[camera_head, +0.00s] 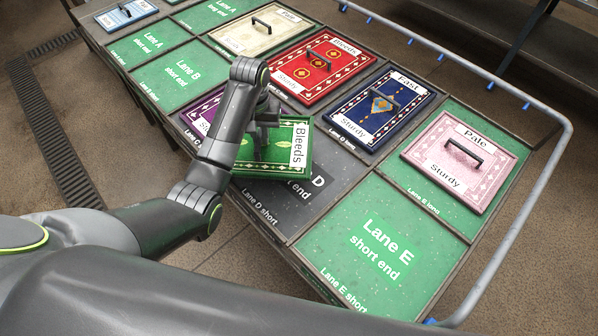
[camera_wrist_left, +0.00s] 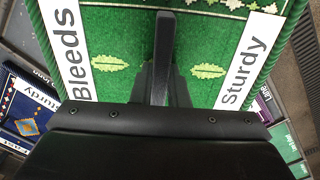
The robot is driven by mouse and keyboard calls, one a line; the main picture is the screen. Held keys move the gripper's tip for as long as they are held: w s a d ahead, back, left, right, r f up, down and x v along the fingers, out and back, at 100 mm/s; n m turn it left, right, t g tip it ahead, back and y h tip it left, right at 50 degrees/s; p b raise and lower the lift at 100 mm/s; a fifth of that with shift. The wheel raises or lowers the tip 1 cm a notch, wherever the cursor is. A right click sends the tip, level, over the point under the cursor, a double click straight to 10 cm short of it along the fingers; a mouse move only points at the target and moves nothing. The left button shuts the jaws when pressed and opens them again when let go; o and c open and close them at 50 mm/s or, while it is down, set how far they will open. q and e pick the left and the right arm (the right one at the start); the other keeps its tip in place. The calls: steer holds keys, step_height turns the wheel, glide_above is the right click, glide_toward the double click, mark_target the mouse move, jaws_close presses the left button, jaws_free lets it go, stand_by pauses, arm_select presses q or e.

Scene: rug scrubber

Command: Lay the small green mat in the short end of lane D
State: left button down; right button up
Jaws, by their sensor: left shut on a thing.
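The small green mat (camera_head: 283,152), with white "Bleeds" and "Sturdy" labels, is held by my left gripper (camera_head: 257,148). In the left wrist view the mat (camera_wrist_left: 120,20) fills the upper middle and the fingers (camera_wrist_left: 163,75) are closed on its handle. The short end of lane D (camera_head: 338,168) is a dark grey panel with white lettering. The mat covers its upper left part in the head view and overlaps toward lane C. I cannot tell how high the mat is above the panel. My right gripper is not in view.
A purple mat (camera_head: 203,108) lies left of the green mat, partly hidden by my arm. A blue mat (camera_head: 382,107), a red mat (camera_head: 315,68) and a pink mat (camera_head: 465,155) lie in the far row. Lane E's short end (camera_head: 400,285) is bare. A grey rail (camera_head: 535,190) runs along the right.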

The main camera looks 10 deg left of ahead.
mark_target(299, 153)
arm_select(q)
steer(key=d+n, duration=0.3)
steer(key=d+r+n+p, duration=0.1)
steer(key=d+n, duration=0.2)
steer(key=d, duration=0.1)
steer(key=s+d+n+p, duration=0.1)
steer(key=d+n, duration=0.2)
steer(key=shift+d+r, duration=0.15)
steer(key=shift+n, duration=0.4)
step_height(299, 153, down, 5)
steer(key=shift+f+p, duration=0.1)
steer(key=shift+p, duration=0.35)
steer(key=shift+f, duration=2.4)
steer(key=shift+f, duration=0.1)
steer(key=c, duration=1.4)
jaws_free()
steer(key=shift+r, duration=0.6)
step_height(299, 153, up, 11)
steer(key=shift+r, duration=0.1)
